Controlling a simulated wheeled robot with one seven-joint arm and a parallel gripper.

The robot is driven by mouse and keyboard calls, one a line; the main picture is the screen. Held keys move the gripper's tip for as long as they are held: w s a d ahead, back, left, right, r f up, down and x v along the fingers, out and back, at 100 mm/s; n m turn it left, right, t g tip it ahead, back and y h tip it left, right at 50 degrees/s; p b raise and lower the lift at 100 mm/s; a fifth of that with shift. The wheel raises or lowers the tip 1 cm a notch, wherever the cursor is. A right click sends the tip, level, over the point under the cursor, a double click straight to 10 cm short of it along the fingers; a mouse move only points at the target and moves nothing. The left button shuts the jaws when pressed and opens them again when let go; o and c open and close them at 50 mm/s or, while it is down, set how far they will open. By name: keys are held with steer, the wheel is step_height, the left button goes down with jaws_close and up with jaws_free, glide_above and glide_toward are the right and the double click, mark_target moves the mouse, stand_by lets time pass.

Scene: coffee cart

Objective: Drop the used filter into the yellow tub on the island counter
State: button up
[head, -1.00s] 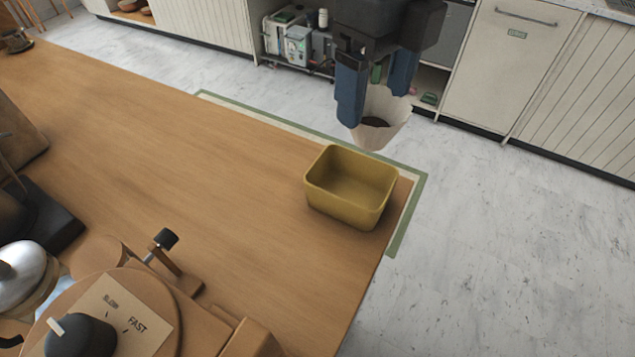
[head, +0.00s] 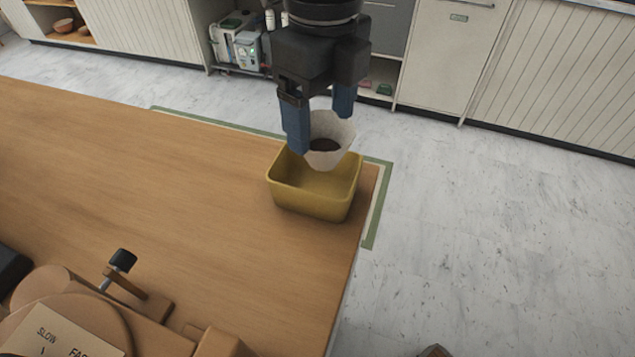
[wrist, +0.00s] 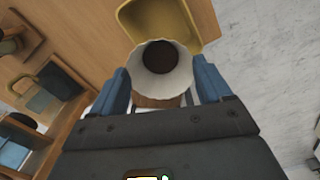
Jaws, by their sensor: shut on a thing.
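The used filter (head: 329,150) is a white paper cone with dark grounds inside. My gripper (head: 321,132) is shut on it, with a blue finger on either side. In the head view the filter overlaps the back part of the yellow tub (head: 312,203), and seems to hang above it. The tub sits on the wooden island counter near its right corner, and its visible inside looks empty. In the wrist view the filter (wrist: 161,62) shows between the blue fingers, with part of the yellow tub (wrist: 203,32) behind it. The filter hides some of the tub.
A wooden grinder with a SLOW/FAST dial (head: 62,330) stands at the front left of the counter (head: 150,200). The counter around the tub is clear. Open floor (head: 480,230) lies to the right. Cabinets (head: 545,75) line the back.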

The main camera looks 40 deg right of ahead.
steer(key=o, duration=1.2)
step_height(320, 180, up, 8)
steer(key=shift+b, duration=0.4)
